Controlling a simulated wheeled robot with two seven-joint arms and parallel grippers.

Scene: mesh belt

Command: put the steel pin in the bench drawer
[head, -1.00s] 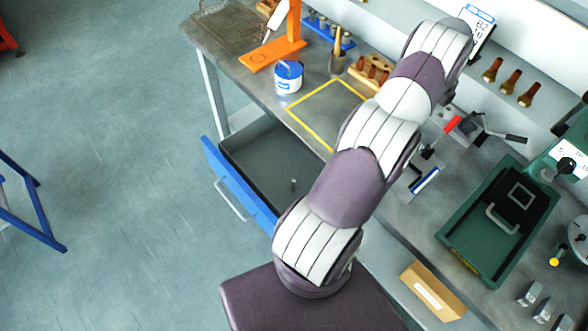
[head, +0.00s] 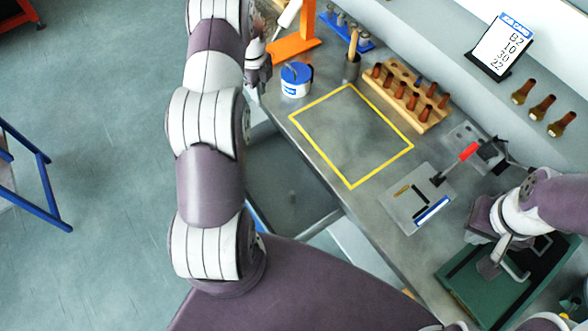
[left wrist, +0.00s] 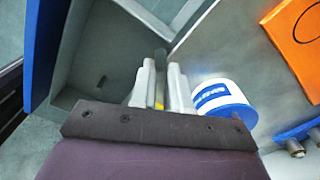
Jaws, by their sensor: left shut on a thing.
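My left gripper (head: 258,76) is at the bench's left edge beside the blue-and-white tin. In the left wrist view its fingers (left wrist: 160,88) are shut on a dark grey rod, seemingly the steel pin (left wrist: 160,58), partly hidden between them. A small upright thing inside the drawer is too faint to identify. My right gripper (head: 492,262) is over the green toolbox; its fingers are unclear.
The tin (head: 296,80) stands close to the left gripper, with an orange stand (head: 295,42) and blue rack (head: 345,32) behind. A yellow outline (head: 350,187) marks clear bench top.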

